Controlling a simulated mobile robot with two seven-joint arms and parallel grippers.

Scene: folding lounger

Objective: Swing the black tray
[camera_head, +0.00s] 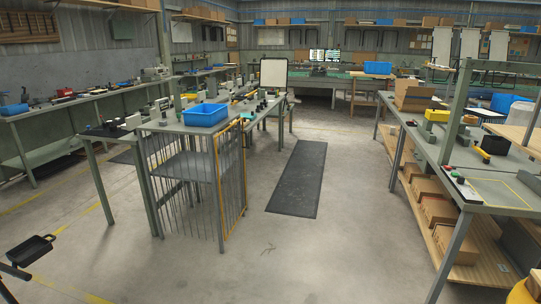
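A small black tray (33,250) shows at the lower left edge of the head view. It is shallow with a raised rim and sits above the concrete floor. A dark bar lies just below it and runs out of the picture at the left edge; how the two are joined is too small to tell. Neither of my grippers shows, so their openings and their distance from the tray cannot be seen.
A workbench with a blue bin (205,114) and wire rack (195,180) stands left of centre. A dark floor mat (299,178) lies in the aisle. A right-hand bench (480,190) has cardboard boxes (437,208) below. The floor in the middle foreground is clear.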

